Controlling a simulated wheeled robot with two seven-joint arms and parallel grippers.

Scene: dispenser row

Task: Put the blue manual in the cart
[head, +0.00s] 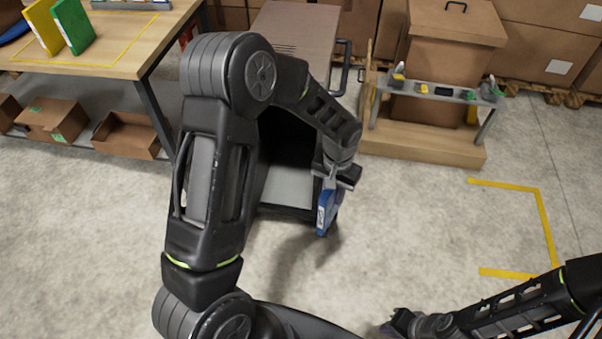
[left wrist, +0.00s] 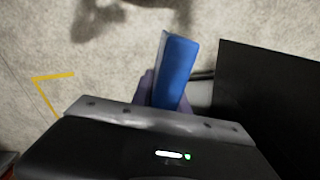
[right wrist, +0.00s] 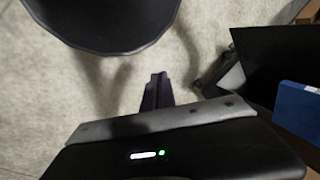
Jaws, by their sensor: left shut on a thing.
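The blue manual (head: 328,208) hangs upright below my left gripper (head: 334,178), in front of the cart. The left wrist view shows the blue manual (left wrist: 175,72) between the fingers of my left gripper (left wrist: 150,92), which is shut on it. The cart (head: 290,187) is dark with a grey lower shelf; my left arm hides much of it. A dark panel (left wrist: 270,95), seemingly the cart's side, stands right of the manual in the left wrist view. My right gripper (right wrist: 157,92) is empty over the floor, its fingers together; it also shows in the head view (head: 393,323).
A table (head: 150,58) at the upper left bears a yellow manual (head: 42,26) and a green manual (head: 74,24), with cardboard boxes below. A wooden stand (head: 420,148) with a small grey shelf is right of the cart. Floor with yellow marks (head: 540,215) is clear at right.

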